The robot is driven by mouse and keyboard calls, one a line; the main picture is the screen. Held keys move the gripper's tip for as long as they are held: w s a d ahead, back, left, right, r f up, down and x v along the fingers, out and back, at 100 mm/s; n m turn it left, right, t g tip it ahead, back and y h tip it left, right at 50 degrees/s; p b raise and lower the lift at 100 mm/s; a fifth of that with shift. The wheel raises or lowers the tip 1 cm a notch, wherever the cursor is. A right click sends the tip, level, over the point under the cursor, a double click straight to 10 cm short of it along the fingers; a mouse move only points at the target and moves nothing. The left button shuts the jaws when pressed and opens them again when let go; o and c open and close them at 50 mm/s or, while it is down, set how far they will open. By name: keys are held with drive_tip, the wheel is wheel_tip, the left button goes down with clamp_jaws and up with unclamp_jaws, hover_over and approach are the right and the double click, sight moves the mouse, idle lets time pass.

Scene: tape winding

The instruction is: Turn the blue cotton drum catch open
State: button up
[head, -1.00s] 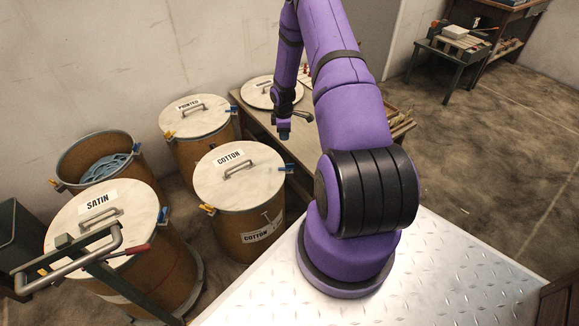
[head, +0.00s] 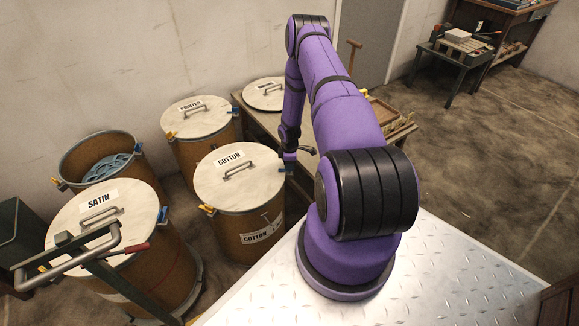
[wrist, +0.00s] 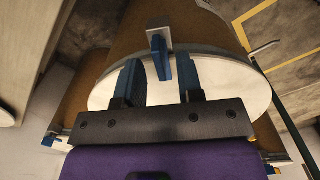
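The cotton drum (head: 228,213) is a brown drum with a white lid (head: 239,186) marked COTTON, in the middle of the head view. A yellow catch (head: 207,209) sits on its left rim. Its blue catch (wrist: 158,57) shows in the wrist view, below a small metal plate on the drum side. My gripper (wrist: 157,72) is open, with one blue finger on each side of the catch, and gaps show between them. In the head view my gripper (head: 290,158) is at the drum's right rim and largely hides the blue catch there.
The satin drum (head: 75,222), an open drum (head: 66,165) with blue contents and the printed drum (head: 177,122) stand close by. A bench (head: 262,125) with a loose lid (head: 266,94) lies behind my gripper. A bent metal handle (head: 80,262) is front left.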

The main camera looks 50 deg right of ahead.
drive_tip(key=shift+f, duration=0.75)
drive_tip(key=shift+c, duration=0.2)
clamp_jaws()
